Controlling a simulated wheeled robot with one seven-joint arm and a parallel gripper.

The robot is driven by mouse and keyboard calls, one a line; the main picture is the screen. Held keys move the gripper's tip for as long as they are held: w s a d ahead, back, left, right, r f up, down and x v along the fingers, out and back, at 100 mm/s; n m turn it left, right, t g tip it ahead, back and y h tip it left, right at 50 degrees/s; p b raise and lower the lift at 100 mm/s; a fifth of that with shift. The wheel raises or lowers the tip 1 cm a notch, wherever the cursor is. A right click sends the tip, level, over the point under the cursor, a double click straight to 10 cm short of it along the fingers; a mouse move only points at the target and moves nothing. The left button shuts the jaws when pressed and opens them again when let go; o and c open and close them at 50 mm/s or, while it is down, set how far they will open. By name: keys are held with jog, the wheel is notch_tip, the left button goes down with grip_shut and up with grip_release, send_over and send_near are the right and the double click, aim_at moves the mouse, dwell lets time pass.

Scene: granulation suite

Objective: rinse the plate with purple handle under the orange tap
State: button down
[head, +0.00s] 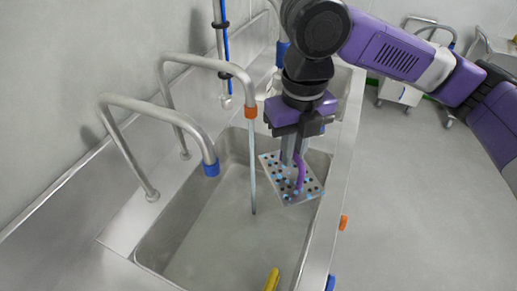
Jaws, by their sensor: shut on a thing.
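My gripper (293,156) is shut on the purple handle (300,172) of a pale square plate. The plate (296,195) is dotted with dark holes and blue spots, and hangs tilted over the right side of the sink basin (215,240). The orange-ended tap (250,112) arches over the basin just left of the plate. A thin stream of water (253,170) falls from it to the basin floor. In the picture the stream passes left of the plate's left edge, apart from it.
A blue-ended tap (211,168) stands nearer on the left, with no stream visible. A hanging pipe with a blue hose (225,50) is behind. A yellow object (271,280) is at the basin's near end. An orange knob (344,222) sits on the front edge. Open floor lies right.

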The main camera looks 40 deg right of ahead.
jog(key=shift+s+r+p, duration=0.6)
jog(key=shift+s+r, duration=0.2)
jog(key=shift+s, duration=0.15)
jog(key=shift+s+r+p, duration=0.55)
jog(key=shift+s+r, duration=0.2)
jog(key=shift+s, duration=0.2)
